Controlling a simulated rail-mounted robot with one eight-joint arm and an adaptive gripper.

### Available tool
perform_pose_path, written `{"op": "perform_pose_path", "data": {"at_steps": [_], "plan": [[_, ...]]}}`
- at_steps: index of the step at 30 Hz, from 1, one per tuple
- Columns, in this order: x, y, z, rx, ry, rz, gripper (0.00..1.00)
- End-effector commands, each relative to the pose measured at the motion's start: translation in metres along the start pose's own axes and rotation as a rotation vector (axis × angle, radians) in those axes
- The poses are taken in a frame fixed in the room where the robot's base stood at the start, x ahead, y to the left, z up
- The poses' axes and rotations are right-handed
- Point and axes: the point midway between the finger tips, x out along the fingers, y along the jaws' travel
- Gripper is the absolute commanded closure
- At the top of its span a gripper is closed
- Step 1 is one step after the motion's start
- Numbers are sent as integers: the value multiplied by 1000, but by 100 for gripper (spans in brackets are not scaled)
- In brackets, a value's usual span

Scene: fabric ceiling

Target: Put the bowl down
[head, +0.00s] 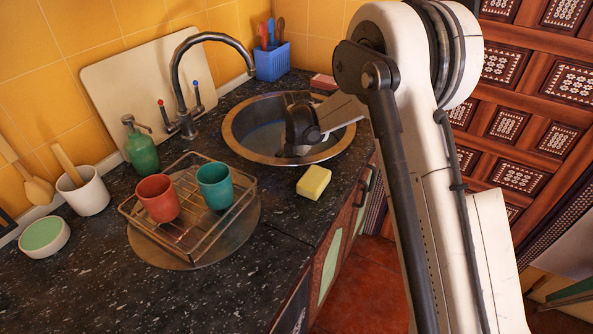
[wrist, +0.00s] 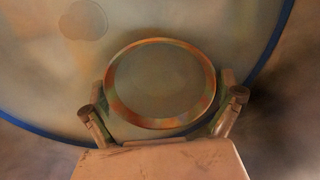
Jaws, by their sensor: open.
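My gripper (head: 299,126) is down inside the round metal sink (head: 236,140) in the head view. In the wrist view my gripper (wrist: 163,100) is open, with one finger on each side of a round bowl (wrist: 160,80) with an orange and greenish rim. The bowl sits between the fingers; whether they touch its rim I cannot tell. Behind it is a large pale round surface with a blue edge (wrist: 270,50), perhaps a plate. In the head view my gripper and the sink's rim hide the bowl.
A wire rack (head: 187,236) holds a red cup (head: 157,198) and a teal cup (head: 214,186). A yellow sponge (head: 313,182) lies by the sink. The faucet (head: 180,90) arches behind it. A green-lined bowl (head: 44,237) stands at left. The front counter is clear.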

Motion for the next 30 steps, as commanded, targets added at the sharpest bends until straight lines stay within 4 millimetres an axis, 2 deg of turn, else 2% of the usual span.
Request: {"op": "perform_pose_path", "data": {"at_steps": [5,15,21,25,30], "plan": [[-10,0,0,0,0,0,0],[-76,0,0,0,0,0,0],[-107,0,0,0,0,0,0],[-118,0,0,0,0,0,0],[-123,0,0,0,0,0,0]]}}
